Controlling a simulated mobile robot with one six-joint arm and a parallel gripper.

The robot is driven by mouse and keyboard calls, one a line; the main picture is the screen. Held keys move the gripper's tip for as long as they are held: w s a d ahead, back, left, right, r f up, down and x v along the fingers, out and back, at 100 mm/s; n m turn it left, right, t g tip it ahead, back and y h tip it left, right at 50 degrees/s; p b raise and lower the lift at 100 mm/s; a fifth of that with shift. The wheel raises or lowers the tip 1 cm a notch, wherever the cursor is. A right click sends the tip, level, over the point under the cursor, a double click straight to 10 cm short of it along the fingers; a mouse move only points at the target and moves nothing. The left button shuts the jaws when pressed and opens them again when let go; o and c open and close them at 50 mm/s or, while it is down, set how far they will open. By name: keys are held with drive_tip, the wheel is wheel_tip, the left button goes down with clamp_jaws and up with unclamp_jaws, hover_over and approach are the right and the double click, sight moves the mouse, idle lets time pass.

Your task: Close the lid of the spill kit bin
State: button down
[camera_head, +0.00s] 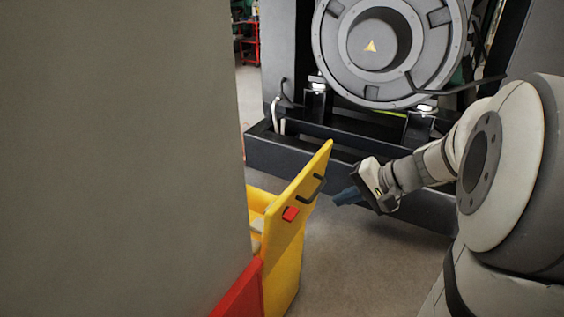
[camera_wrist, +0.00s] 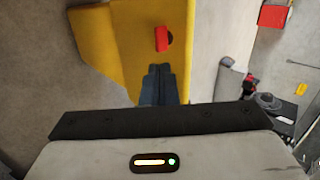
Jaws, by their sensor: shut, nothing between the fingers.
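The yellow spill kit bin (camera_head: 285,268) stands at lower centre in the head view, partly hidden by a grey panel. My gripper (camera_head: 340,198) is shut and empty, just right of the raised panel near the handle. In the wrist view, the shut fingertips (camera_wrist: 159,70) overlap the yellow panel (camera_wrist: 115,45), below its red patch (camera_wrist: 162,39). I cannot tell whether they touch it.
A large grey panel (camera_head: 115,160) blocks the left side of the head view. A dark genset frame (camera_head: 350,165) with a round grey housing (camera_head: 335,45) stands behind. A red piece (camera_head: 240,292) sits at the bin's lower left. Floor (camera_head: 360,265) is clear right of the bin.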

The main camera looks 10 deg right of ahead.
drive_tip(key=w+d, duration=0.1)
drive_tip(key=p, duration=0.1)
approach(290, 198)
drive_tip(key=shift+m+t, duration=0.3)
drive_tip(key=shift+t, duration=0.1)
drive_tip(key=shift+s+x, duration=0.15)
drive_tip(key=shift+x, duration=1.3)
drive_tip(key=shift+s+x, duration=0.15)
drive_tip(key=shift+x, duration=1.25)
drive_tip(key=shift+f, duration=0.2)
